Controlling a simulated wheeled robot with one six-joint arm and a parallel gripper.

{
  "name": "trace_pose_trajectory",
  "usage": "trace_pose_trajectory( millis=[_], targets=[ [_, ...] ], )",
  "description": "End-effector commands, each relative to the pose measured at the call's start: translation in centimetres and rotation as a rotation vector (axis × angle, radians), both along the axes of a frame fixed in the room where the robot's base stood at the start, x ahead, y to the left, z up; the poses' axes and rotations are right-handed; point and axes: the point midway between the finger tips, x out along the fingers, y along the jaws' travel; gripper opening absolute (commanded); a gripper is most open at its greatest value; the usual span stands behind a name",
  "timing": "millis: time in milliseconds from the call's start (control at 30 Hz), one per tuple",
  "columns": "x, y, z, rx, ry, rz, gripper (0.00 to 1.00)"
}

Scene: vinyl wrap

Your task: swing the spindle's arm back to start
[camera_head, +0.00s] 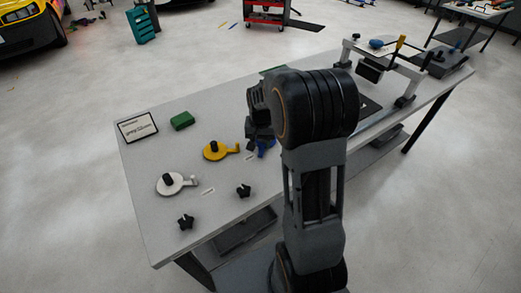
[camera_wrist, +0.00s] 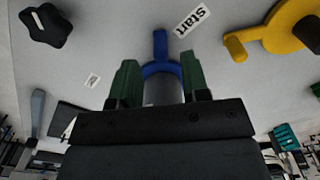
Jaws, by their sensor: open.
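A blue piece with a ring and a short straight arm (camera_wrist: 160,46) is under my gripper in the wrist view. The ring sits around a grey cylinder (camera_wrist: 162,92). A white "Start" label (camera_wrist: 193,18) lies on the table just right of the arm's tip. My gripper (camera_wrist: 162,80) is open, with one green fingertip on each side of the cylinder; I cannot tell whether they touch it. In the head view only a bit of blue (camera_head: 267,147) shows below my gripper (camera_head: 258,138); my arm hides the rest.
A yellow disc with a black knob and side arm (camera_head: 214,151) and a similar white one (camera_head: 168,185) stand to the left. Two black knobs (camera_head: 243,190) (camera_head: 186,222), a green block (camera_head: 182,121) and a framed sign (camera_head: 137,127) lie on the table. A metal frame (camera_head: 372,66) stands right.

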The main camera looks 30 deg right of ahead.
Motion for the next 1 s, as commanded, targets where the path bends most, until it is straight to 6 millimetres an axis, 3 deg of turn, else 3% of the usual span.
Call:
trace_pose_trajectory(
  millis=[300, 733, 1000],
  targets=[
    [0.0, 0.0, -3.5, 0.001, 0.001, 0.001, 0.42],
    [0.0, 0.0, -4.1, -0.001, -0.001, 0.001, 0.42],
    [0.0, 0.0, -4.1, 0.000, 0.000, 0.001, 0.16]
  ],
)
